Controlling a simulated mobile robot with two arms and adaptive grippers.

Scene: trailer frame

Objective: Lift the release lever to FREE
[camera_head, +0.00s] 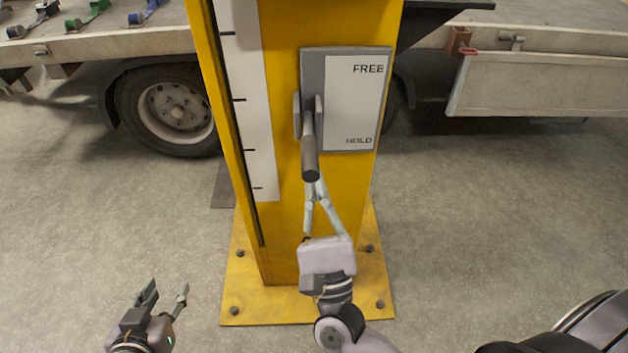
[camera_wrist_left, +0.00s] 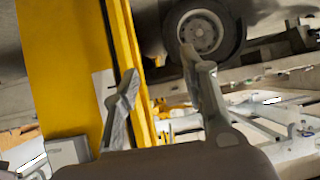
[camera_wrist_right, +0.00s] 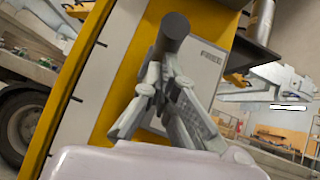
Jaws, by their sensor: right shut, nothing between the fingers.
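The release lever (camera_head: 310,150) is a dark grey handle pivoted on a grey bracket, on a panel (camera_head: 352,105) marked FREE at the top and HOLD at the bottom. The handle points outward and down toward HOLD. My right gripper (camera_head: 317,190) is shut and empty, its fingertips just below the handle's end; I cannot tell whether they touch. In the right wrist view the lever's round end (camera_wrist_right: 175,28) shows just beyond the fingertips (camera_wrist_right: 160,75). My left gripper (camera_head: 168,290) is open and empty, low at the left, away from the post; its fingers also show in the left wrist view (camera_wrist_left: 160,75).
The panel is on a yellow post (camera_head: 285,220) with a bolted yellow base plate (camera_head: 240,300) and a white scale (camera_head: 250,100) on its left. A trailer with a wheel (camera_head: 175,108) stands behind. The floor on both sides of the post is clear.

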